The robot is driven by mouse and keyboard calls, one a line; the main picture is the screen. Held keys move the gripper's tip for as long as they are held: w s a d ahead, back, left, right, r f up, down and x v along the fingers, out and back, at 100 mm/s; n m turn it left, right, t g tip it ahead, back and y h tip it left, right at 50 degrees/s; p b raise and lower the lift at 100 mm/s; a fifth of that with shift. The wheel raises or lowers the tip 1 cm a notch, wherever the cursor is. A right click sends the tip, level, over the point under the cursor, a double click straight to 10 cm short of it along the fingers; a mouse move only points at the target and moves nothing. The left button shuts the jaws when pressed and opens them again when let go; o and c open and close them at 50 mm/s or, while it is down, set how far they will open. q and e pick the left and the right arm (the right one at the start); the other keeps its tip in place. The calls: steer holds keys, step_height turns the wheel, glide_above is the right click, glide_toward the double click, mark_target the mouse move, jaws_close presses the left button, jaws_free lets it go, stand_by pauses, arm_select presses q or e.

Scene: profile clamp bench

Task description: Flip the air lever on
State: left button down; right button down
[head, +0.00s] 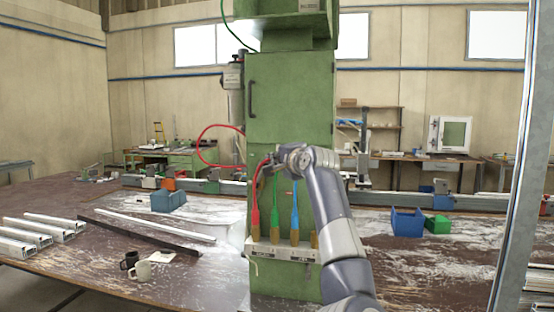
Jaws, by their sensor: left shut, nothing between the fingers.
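A green machine column (290,105) stands in the middle of the head view. On its lower front is a pale valve block (283,252) with dark labels and brass fittings. A red hose (255,208), a green hose (275,195) and a blue hose (295,205) rise from it. I cannot clearly pick out the air lever; it is too small or hidden. My left gripper (266,170) is shut and empty, in front of the column and above the valve block, near the hose tops. My arm covers the column's lower right side. My right gripper is not in view.
A worn bench top (190,275) spreads around the column. A metal upright (521,150) crosses the right side.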

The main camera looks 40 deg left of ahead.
arm_select(q)
steer(key=shift+s+a+r+n+h, duration=0.2)
steer(key=shift+a+n+h, duration=0.2)
steer(key=shift+a, duration=0.05)
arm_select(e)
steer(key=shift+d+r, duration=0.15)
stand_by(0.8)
arm_select(q)
steer(key=shift+s+a+r+n+h+p, duration=0.4)
steer(key=shift+a+n+h+p, duration=0.15)
steer(key=shift+a+n+h, duration=0.1)
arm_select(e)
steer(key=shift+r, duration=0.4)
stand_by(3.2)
arm_select(q)
steer(key=shift+d+f, duration=0.1)
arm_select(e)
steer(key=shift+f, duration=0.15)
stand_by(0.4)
